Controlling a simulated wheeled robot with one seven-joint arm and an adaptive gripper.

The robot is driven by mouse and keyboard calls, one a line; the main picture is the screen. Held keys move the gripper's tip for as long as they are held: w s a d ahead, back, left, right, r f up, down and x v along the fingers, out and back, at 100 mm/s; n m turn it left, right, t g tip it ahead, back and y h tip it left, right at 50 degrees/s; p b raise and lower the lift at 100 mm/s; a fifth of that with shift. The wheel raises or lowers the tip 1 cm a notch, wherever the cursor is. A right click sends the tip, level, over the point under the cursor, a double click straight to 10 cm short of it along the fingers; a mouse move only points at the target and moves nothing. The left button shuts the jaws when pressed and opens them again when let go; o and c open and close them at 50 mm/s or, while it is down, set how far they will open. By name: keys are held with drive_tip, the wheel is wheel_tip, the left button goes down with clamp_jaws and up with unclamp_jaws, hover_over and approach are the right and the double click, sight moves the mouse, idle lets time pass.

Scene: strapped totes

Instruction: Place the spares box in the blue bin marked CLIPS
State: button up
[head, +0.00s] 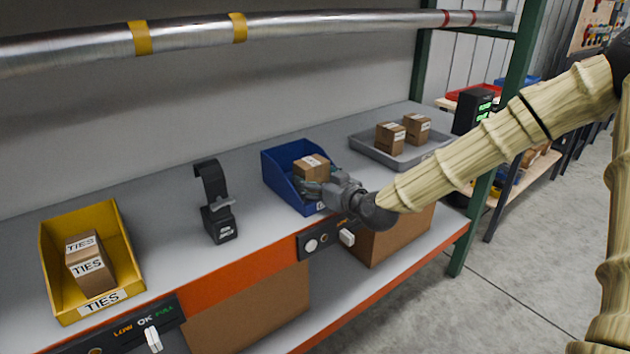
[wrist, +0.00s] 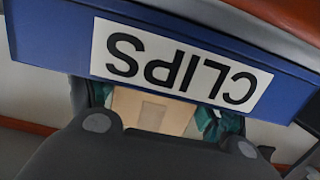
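The blue bin (head: 283,187) stands on the shelf at the centre of the head view. Its front label reads CLIPS, upside down in the wrist view (wrist: 180,65). A small brown box (head: 311,169) with a white label, too small to read, is within the bin's outline, its top near rim height. I take it as the spares box. My gripper (head: 318,186) reaches over the bin's front right side. In the wrist view, its teal finger pads flank the box (wrist: 150,112) closely and appear shut on it. Whether the box touches the bin floor is hidden.
A yellow TIES bin (head: 58,262) with a labelled box stands at left. A black stand (head: 218,212) is left of the blue bin. A grey tray (head: 378,154) with two boxes is behind right. A metal pipe (head: 300,25) crosses above.

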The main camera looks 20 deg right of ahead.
drive_tip(key=shift+r, duration=0.1)
drive_tip(key=shift+r+p, duration=0.3)
drive_tip(key=v, duration=1.2)
drive_tip(key=shift+f, duration=0.2)
